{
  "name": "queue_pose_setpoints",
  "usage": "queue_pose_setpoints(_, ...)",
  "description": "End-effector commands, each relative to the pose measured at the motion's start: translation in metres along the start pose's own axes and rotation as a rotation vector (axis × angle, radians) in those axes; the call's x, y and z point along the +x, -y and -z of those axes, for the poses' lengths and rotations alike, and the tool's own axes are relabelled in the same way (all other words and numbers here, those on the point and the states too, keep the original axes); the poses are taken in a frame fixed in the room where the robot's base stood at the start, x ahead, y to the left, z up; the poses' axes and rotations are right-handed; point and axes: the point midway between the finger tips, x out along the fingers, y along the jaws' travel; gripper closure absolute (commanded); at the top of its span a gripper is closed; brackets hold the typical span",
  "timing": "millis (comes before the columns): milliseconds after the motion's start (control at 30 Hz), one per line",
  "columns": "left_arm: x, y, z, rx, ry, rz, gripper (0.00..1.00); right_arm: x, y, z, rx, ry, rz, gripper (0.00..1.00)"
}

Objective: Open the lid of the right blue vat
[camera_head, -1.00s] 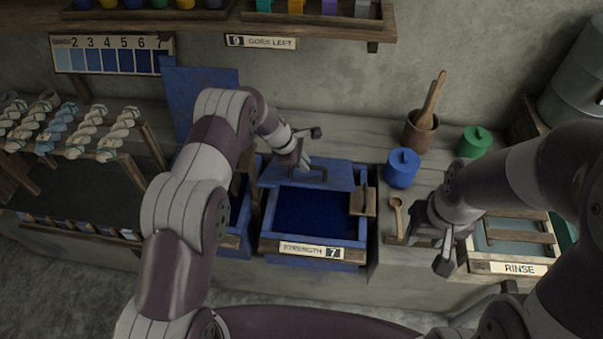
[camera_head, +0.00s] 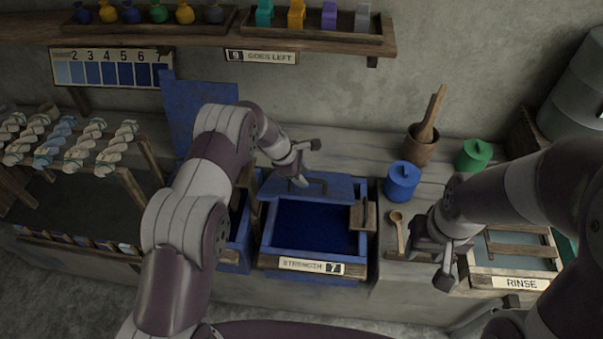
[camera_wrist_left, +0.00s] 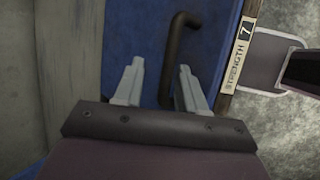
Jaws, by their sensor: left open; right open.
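The right blue vat (camera_head: 268,250) stands at the centre with a "STRENGTH 7" label (camera_head: 311,265). Its blue lid (camera_head: 335,186) is tilted up at the back, leaving the dark blue inside visible in front. The lid's dark handle (camera_wrist_left: 172,55) shows in the left wrist view between the two fingers. My left gripper (camera_head: 302,165) is open at this handle; whether a finger touches it I cannot tell. The label also shows in the wrist view (camera_wrist_left: 238,58). My right gripper (camera_head: 447,265) is open and empty, right of the vat near a wooden spoon (camera_head: 398,228).
Another blue vat (camera_head: 236,255) sits to the left, partly behind my arm, with an upright blue panel (camera_head: 200,115) behind it. A blue pot (camera_head: 402,182), a green pot (camera_head: 474,155) and a rinse basin (camera_head: 520,283) stand right. A shelf (camera_head: 215,38) runs above.

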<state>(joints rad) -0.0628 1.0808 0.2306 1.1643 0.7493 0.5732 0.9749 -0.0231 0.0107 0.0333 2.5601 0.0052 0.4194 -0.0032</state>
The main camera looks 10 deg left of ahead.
Motion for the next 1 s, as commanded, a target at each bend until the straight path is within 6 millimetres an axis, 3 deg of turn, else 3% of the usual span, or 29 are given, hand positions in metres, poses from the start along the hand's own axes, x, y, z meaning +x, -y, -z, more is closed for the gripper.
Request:
queue_pose_setpoints(267,-0.014,0.000,0.000,-0.001,0.001,-0.001,0.60,0.006,0.000,-0.001,0.000,0.000,0.000,0.57)
queue_pose_setpoints(700,-0.114,0.002,-0.001,0.002,-0.001,-0.006,0.60,0.034,0.000,-0.004,0.000,0.000,0.000,0.57)
queue_pose_setpoints(1000,-0.129,0.003,-0.001,0.001,-0.001,-0.002,0.60,0.035,0.000,-0.004,0.000,0.000,0.000,0.57)
